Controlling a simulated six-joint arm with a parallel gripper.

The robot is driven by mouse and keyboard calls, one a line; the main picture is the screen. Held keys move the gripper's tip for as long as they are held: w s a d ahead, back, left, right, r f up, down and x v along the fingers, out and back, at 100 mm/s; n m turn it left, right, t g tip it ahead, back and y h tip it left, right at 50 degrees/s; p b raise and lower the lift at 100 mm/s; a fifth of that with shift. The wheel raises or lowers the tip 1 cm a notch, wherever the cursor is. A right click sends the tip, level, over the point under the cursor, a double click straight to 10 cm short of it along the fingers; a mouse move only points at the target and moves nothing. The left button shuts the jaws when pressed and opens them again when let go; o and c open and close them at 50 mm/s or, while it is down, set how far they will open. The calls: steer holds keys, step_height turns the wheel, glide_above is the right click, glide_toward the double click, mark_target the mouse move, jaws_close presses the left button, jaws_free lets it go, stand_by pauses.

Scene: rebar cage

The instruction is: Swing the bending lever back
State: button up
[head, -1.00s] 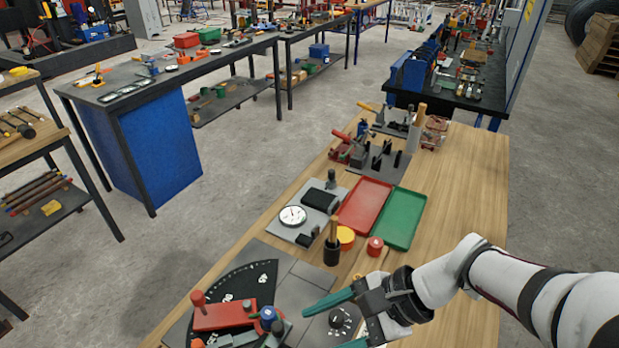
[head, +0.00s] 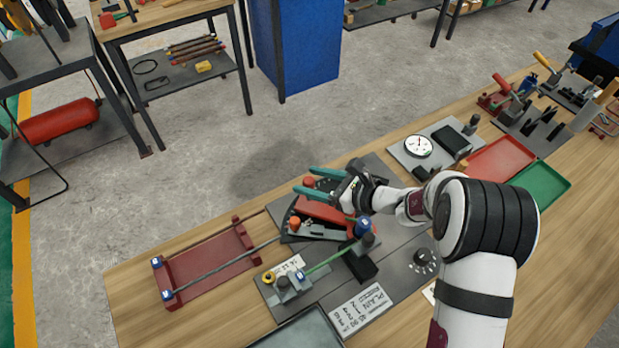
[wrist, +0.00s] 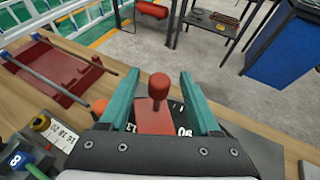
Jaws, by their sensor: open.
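The bending lever (head: 322,211) is a red bar on the dark bender plate, with an upright red knob (wrist: 158,86) at its end. My gripper (head: 304,181) is over the lever's knob end. In the wrist view its two teal fingers (wrist: 157,78) are spread on either side of the knob, with gaps visible. The knob also shows between the fingers in the head view (head: 308,182). A blue-topped post (head: 362,228) stands at the lever's other end. My wrist hides part of the lever.
A red rack (head: 210,265) with a grey rod across it stands left of the bender. A dial knob (head: 424,260) and a printed card (head: 362,309) lie to the right and front. A gauge board (head: 418,146) and trays stand further right. A grey tray (head: 305,332) is at the front.

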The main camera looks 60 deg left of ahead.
steer(key=shift+s+a+f, duration=0.25)
steer(key=shift+a, duration=0.2)
jaws_close()
steer(key=shift+w, duration=0.1)
stand_by(1.0)
